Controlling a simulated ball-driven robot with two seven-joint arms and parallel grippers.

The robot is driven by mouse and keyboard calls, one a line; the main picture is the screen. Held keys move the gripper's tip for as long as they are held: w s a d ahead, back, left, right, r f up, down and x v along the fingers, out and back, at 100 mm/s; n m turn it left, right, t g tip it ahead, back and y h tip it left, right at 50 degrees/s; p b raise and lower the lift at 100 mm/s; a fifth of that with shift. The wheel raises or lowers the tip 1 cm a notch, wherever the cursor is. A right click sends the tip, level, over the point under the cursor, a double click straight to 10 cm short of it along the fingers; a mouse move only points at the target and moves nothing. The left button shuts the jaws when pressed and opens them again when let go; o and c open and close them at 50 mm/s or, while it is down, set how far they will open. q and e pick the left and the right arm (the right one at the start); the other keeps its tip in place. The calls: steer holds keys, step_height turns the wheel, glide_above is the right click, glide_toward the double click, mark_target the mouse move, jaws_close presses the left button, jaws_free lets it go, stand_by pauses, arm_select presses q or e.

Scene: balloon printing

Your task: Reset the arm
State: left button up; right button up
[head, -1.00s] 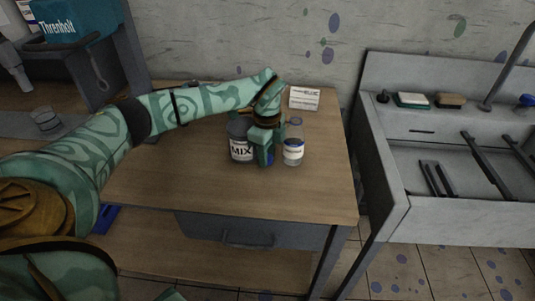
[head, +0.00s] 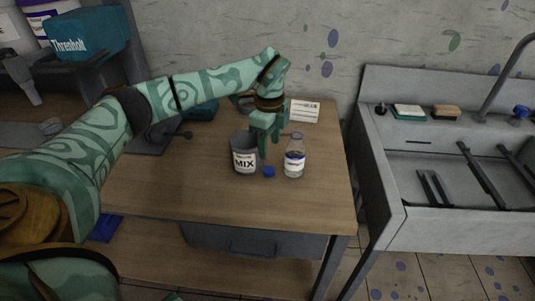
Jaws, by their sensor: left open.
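My left arm reaches in from the left over the wooden table. My left gripper (head: 264,146) points down, open and empty, just behind a small blue cap (head: 268,172) that lies on the table. A grey cup marked MIX (head: 244,160) stands upright to the left of the gripper. A clear bottle (head: 294,160) with a white and blue label stands upright to its right. My right gripper is not in view.
A white card (head: 305,111) is at the table's back edge. A teal Threnholt box (head: 76,38) sits on a machine at the back left. A grey sink (head: 420,160) with a sponge and a brush stands to the right. The table's front (head: 220,205) is clear.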

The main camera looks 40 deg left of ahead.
arm_select(q)
steer(key=shift+r+p, duration=0.35)
steer(key=shift+r, duration=1.35)
